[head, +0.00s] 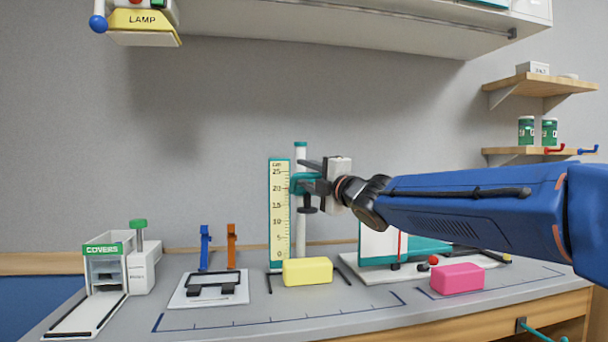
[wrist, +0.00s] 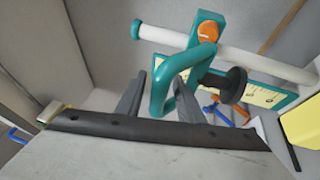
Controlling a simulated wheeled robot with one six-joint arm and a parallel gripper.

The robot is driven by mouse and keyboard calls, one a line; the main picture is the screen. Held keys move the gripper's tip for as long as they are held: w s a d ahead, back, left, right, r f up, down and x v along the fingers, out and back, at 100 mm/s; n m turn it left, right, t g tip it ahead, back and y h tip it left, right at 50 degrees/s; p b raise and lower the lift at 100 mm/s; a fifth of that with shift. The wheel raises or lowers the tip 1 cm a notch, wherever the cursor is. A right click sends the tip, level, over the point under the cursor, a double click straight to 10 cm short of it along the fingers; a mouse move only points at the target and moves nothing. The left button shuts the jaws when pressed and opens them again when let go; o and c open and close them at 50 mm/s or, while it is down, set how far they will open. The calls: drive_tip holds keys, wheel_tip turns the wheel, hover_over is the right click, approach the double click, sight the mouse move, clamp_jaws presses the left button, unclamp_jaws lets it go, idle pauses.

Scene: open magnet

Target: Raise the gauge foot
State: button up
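The height gauge has an upright white post (head: 301,225) and a yellow scale (head: 279,215) in a teal frame, standing at the middle of the bench. A teal slider with a loop handle (wrist: 163,92) rides on the post, high on the scale. Its black foot (head: 307,205) hangs below it, clear of the yellow block; the black disc shows in the wrist view (wrist: 232,85). My gripper (head: 306,176) is at the slider from the right. In the wrist view its two fingers (wrist: 160,95) stand on either side of the handle, with a small gap visible at the left finger.
A yellow block (head: 307,271) lies on the bench in front of the post. A pink block (head: 457,278) and a white-and-teal panel device (head: 385,246) are right. A white stand (head: 208,290) and a covers dispenser (head: 103,262) are left. The lamp box (head: 143,22) hangs upper left.

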drive_tip(key=v, duration=1.6)
drive_tip(key=shift+s+d, duration=0.15)
drive_tip(key=shift+s, duration=0.15)
drive_tip(key=s+d+f+m+g+h, duration=0.1)
drive_tip(key=s+d+f+m+h, duration=0.2)
drive_tip(key=d+f+m+h, duration=0.45)
drive_tip(key=s+d+f+m+g+h, duration=0.1)
drive_tip(key=s+d+f+m+h, duration=0.3)
drive_tip(key=d+f+m, duration=0.7)
drive_tip(key=s+d+f+m+g, duration=0.3)
drive_tip(key=s+f+m+g, duration=0.1)
drive_tip(key=s+f, duration=0.6)
drive_tip(key=s+d+f+m+g+h, duration=0.1)
drive_tip(key=s+f+m+g, duration=0.3)
drive_tip(key=s+f, duration=0.7)
wheel_tip(320, 180, down, 2)
drive_tip(key=shift+s+d+f+g, duration=0.2)
drive_tip(key=shift+s+d+g, duration=0.15)
drive_tip(key=shift+d, duration=0.5)
